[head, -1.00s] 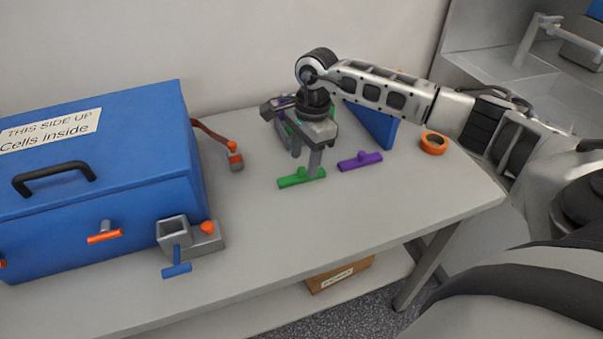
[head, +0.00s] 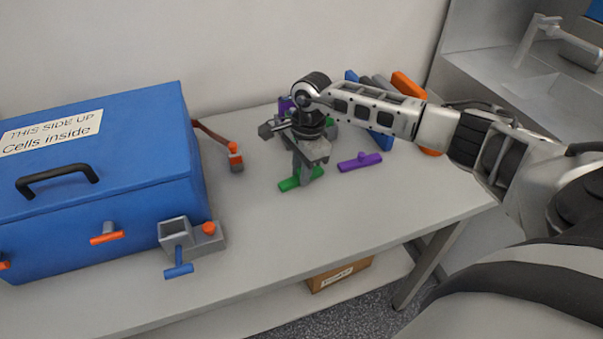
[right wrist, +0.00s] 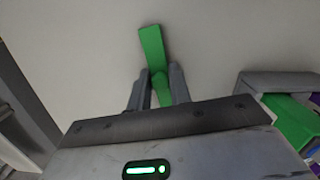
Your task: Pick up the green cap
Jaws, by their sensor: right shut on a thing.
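The green cap (head: 288,184) is a flat bar with a stem, at table height near the middle of the table. My right gripper (head: 303,178) points down over it, with its fingers around the stem. In the right wrist view, the green cap (right wrist: 152,46) extends beyond my right fingertips (right wrist: 159,82), and the fingers are shut on its stem from both sides. My fingers hide part of the cap in the head view. My left gripper is not in view.
A purple cap (head: 361,161) lies just right of the green one. A blue case (head: 120,190) fills the left, with a grey holder (head: 210,240) and blue cap (head: 178,270) at its front. A blue panel (head: 378,140) stands behind.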

